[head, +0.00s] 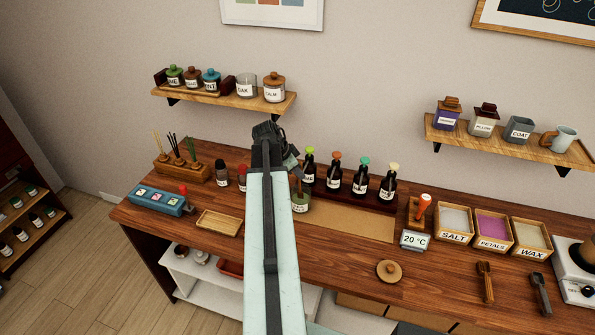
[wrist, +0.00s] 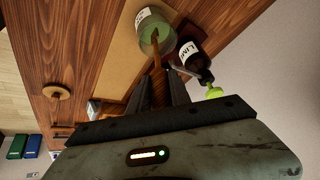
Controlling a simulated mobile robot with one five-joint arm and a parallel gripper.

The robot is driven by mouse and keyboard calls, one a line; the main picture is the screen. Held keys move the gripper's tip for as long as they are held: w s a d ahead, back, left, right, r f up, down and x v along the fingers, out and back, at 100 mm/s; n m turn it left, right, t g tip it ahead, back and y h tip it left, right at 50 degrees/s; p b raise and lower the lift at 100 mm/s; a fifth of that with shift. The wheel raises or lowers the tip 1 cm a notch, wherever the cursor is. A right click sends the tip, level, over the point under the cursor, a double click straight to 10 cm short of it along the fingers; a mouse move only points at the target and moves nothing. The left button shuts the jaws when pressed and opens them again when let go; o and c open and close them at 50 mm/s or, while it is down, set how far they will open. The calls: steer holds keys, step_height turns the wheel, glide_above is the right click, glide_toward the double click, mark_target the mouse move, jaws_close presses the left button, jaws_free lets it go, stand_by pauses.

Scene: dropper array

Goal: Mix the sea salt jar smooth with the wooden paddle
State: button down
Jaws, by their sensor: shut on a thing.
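A glass jar with greenish contents (head: 300,204) stands on the workbench, partly hidden behind my arm in the head view; its label is too small to read. It also shows at the top of the wrist view (wrist: 148,22), open at the top. My gripper (wrist: 158,88) is shut on the wooden paddle (wrist: 155,48), whose far end reaches into the jar's mouth. How deep it sits I cannot tell. In the head view my gripper (head: 291,163) is above the jar and mostly hidden by my arm. A round wooden lid (head: 389,271) lies on the bench.
Dark dropper bottles (head: 334,172) stand in a row close behind the jar; the LIME bottle (wrist: 190,52) is right beside it. SALT (head: 455,223), PETALS and WAX boxes stand to the right, with a temperature display (head: 414,240). A wooden tray (head: 220,222) lies left.

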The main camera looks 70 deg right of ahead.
mark_target(300, 162)
steer(key=shift+a+r+p, duration=0.15)
steer(key=shift+r+p, duration=0.8)
steer(key=shift+r, duration=0.1)
steer(key=shift+a+r+p, duration=0.2)
steer(key=shift+r+p, duration=0.75)
steer(key=shift+r, duration=0.15)
steer(key=shift+a+r+p, duration=0.15)
steer(key=shift+r+p, duration=0.8)
steer(key=shift+r, duration=0.1)
step_height(300, 162, up, 4)
steer(key=p, duration=0.4)
steer(key=shift+f, duration=0.1)
